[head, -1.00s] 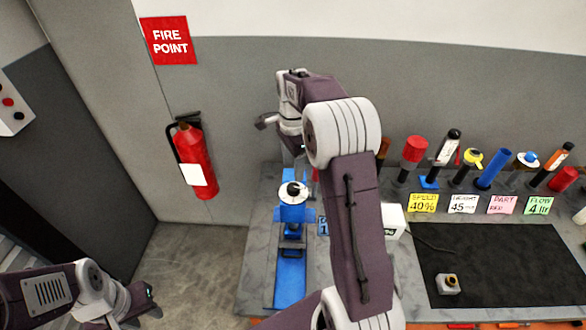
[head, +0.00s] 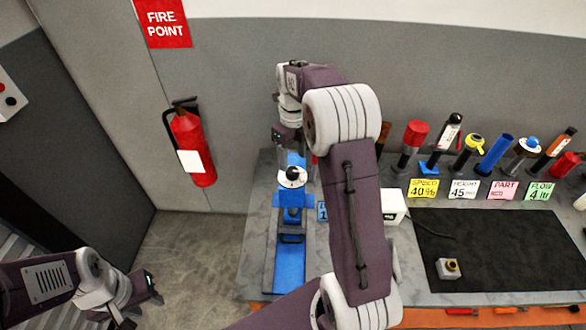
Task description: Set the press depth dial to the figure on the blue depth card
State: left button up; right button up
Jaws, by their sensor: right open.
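The blue press (head: 290,215) stands at the left end of the bench, with a round white dial (head: 292,176) with a black centre on its top. The dial's marks are too small to read. The blue depth card (head: 322,211) sits just right of the press. My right arm covers most of it, and its figure cannot be read. My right gripper (head: 292,156) is open, pointing down, just above or behind the dial, partly hidden by its own wrist; contact cannot be told. My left gripper (head: 142,300) is at the lower left, apart from the bench, its fingers spread and empty.
Yellow, white, pink and green cards (head: 463,189) stand along the bench back before several tools and knobs. A black mat (head: 500,245) bears a small grey block with a yellowish ring (head: 448,268). A white box (head: 393,206) stands beside my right arm. A fire extinguisher (head: 190,145) hangs on the wall.

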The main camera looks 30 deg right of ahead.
aim_at(293, 170)
notch_tip(293, 170, down, 6)
jog(key=shift+r+p, duration=0.2)
jog(key=shift+p, duration=0.25)
grip_shut()
jog(key=shift+r+n, duration=0.1)
jog(key=shift+n, duration=0.3)
jog(key=n+p, duration=0.1)
jog(key=n, duration=0.2)
jog(key=shift+n, duration=0.3)
jog(key=shift+w+d+n+p, duration=0.1)
jog(key=shift+n+p, duration=0.4)
jog(key=shift+n, duration=1.7)
grip_release()
